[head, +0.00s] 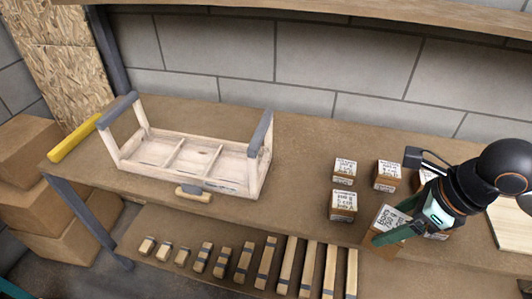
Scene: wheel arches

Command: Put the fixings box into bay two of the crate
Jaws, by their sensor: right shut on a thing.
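A pale wooden crate (256,178) with raised grey-topped end handles stands on the left half of the bench. Two dividers split it into three bays, which look empty. My right gripper (396,232) is shut on a small brown box (385,243) with a white printed label, at the right of the bench near its front edge. I cannot read the label well enough to tell whether it is the fixings box, nor tell whether it is lifted. Similar labelled boxes stand nearby: two at the back (345,170) (387,176) and one in front (343,206). My left gripper is not in view.
More boxes are partly hidden behind my right gripper. A wooden-handled tool (193,193) lies by the crate's front. A yellow bar (74,138) is at the bench's left end. Wooden blocks (265,262) line a lower shelf. Bench between crate and boxes is clear.

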